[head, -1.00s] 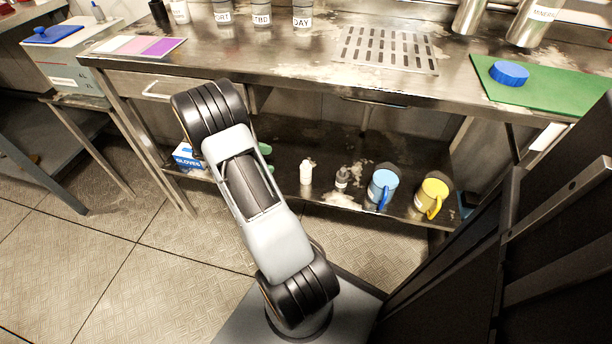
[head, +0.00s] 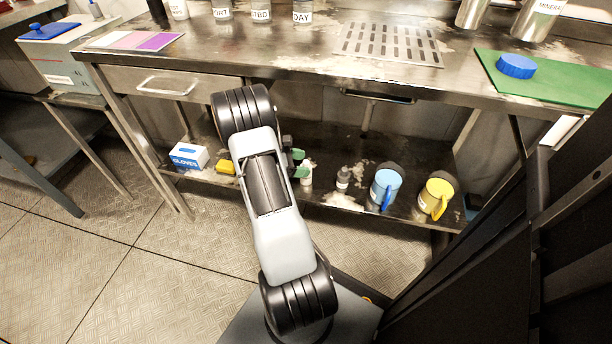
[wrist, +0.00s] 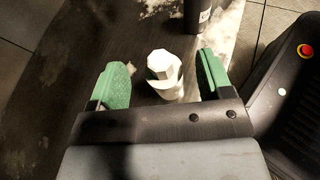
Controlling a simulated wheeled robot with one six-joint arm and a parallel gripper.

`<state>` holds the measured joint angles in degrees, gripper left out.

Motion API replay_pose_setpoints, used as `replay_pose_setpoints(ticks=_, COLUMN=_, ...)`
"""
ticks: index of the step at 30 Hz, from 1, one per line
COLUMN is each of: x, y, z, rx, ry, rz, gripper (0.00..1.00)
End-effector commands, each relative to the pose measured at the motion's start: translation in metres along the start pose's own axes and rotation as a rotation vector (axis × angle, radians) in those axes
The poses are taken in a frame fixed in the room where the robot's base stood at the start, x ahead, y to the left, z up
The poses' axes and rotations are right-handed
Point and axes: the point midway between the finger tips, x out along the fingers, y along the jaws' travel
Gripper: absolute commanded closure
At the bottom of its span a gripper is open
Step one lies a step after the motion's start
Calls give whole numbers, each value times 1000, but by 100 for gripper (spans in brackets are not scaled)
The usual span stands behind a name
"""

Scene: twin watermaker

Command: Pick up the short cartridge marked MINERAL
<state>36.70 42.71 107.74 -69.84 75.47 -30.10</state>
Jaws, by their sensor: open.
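A metal cylinder with a white label that seems to read MINERAL (head: 541,16) stands at the back right of the bench top; its top is cut off, so I cannot tell its length. My gripper (head: 299,164) is low at the lower shelf, far from that cylinder. Its green fingers are open. A small white bottle-like thing (head: 307,178) stands on the lower shelf by the fingers, partly hidden. In the wrist view the white thing (wrist: 163,72) lies between the open fingers (wrist: 163,80), with space at both sides. I read no marking on it.
On the lower shelf (head: 345,203) are a gloves box (head: 188,156), a yellow block (head: 226,167), a small grey bottle (head: 343,178), a blue mug (head: 384,187) and a yellow mug (head: 436,197). The bench top (head: 290,62) overhangs the shelf. A dark bottle (wrist: 197,14) stands beyond the white thing.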

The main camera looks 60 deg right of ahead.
Motion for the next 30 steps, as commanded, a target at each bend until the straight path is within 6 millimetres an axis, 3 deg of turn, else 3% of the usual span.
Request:
replay_pose_setpoints(ticks=7, x=32, y=-2, z=-1, rx=1, ry=0, rz=-2, gripper=27)
replay_pose_setpoints(ticks=18, x=37, y=-2, z=1, rx=0, ry=0, rz=1, gripper=28)
replay_pose_setpoints(ticks=30, x=37, y=-2, z=1, rx=0, ry=0, rz=0, gripper=66)
